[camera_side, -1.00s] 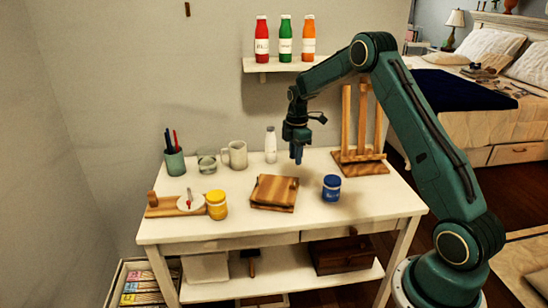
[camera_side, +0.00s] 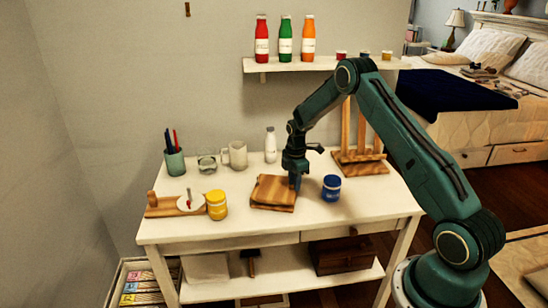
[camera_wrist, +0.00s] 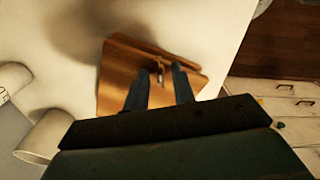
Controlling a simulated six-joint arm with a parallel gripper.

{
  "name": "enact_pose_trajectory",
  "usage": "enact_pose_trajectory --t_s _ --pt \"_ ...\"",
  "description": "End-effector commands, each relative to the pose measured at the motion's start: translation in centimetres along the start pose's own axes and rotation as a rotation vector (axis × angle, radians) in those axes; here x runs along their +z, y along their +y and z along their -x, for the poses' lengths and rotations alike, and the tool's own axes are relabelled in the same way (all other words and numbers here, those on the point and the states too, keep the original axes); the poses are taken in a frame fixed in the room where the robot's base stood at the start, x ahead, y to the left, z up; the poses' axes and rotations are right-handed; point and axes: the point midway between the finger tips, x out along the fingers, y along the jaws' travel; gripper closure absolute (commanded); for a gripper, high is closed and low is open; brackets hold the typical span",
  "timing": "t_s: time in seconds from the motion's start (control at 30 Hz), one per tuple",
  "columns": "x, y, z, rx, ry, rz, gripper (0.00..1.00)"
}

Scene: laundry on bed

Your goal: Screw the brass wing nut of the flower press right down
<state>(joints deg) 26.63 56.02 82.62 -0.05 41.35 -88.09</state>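The wooden flower press (camera_side: 272,192) lies on the white table, and its striped board (camera_wrist: 122,72) also shows in the wrist view. A small brass wing nut (camera_wrist: 160,69) shows near the board's edge in the wrist view; it is too small to make out in the side view. My gripper (camera_side: 295,186) is low at the right part of the press. In the wrist view my gripper (camera_wrist: 160,72) has its two fingers apart, with the wing nut seen in the gap between the tips. Whether a finger touches it I cannot tell.
A blue jar (camera_side: 332,188) stands close right of my gripper. A yellow jar (camera_side: 216,205) stands left of the press. A wooden easel (camera_side: 362,160), a white bottle (camera_side: 271,145) and a mug (camera_side: 237,155) stand behind. The table front (camera_side: 300,222) is clear.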

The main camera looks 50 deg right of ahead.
Motion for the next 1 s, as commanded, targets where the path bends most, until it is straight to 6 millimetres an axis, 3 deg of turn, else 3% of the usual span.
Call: enact_pose_trajectory --t_s 0.17,0.3,0.7,1.0 --pt "0.0 0.01 0.01 0.0 0.0 0.0 0.75" --pt "0.0 0.0 0.02 0.0 0.0 0.0 1.0" --pt "0.0 0.01 0.05 0.0 0.0 -0.019 1.0" --pt "0.01 0.02 0.04 0.0 -0.001 -0.143 1.0"
